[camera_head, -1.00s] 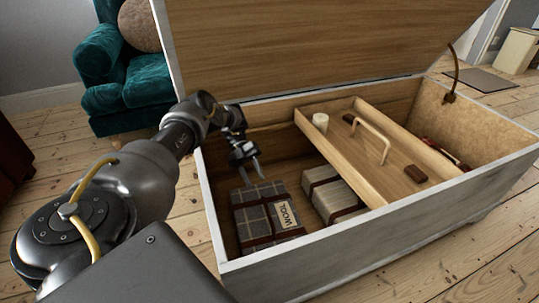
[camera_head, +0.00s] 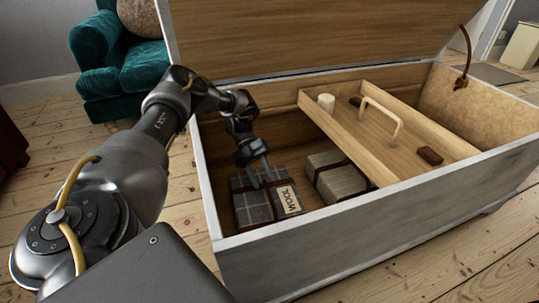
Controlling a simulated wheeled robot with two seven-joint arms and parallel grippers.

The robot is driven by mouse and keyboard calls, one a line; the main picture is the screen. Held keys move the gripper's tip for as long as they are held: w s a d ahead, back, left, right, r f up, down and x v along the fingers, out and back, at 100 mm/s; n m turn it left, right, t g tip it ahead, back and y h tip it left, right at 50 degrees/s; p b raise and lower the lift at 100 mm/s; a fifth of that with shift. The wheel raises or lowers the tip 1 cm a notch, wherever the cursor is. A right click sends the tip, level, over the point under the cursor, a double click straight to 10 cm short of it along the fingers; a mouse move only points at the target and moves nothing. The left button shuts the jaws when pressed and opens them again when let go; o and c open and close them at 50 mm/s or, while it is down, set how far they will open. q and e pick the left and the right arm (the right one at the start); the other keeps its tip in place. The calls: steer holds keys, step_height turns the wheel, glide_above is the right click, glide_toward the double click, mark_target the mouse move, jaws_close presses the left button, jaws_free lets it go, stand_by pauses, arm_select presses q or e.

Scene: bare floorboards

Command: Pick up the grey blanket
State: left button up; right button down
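The grey blanket (camera_head: 257,210) is a folded, dark grey checked bundle with straps and a pale WOOL label. It lies on the floor of the open chest (camera_head: 340,230), in the left part. My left gripper (camera_head: 262,179) points down at the blanket's far upper side, its fingertips close over or at it. The fingers look apart, and I cannot tell whether they touch the blanket. My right gripper is not in view.
A second, lighter strapped bundle (camera_head: 338,177) lies to the right of the blanket, partly under a wooden tray (camera_head: 400,150). The tray holds a pale cylinder (camera_head: 326,103) and a brown block (camera_head: 429,156). The chest's lid (camera_head: 310,35) stands open behind. A teal armchair (camera_head: 140,70) is beyond.

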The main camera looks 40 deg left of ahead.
mark_target(268, 192)
arm_select(q)
steer(key=shift+b+x, duration=0.4)
steer(key=shift+x, duration=1.6)
steer(key=shift+c, duration=0.2)
steer(key=shift+a, duration=0.1)
jaws_close()
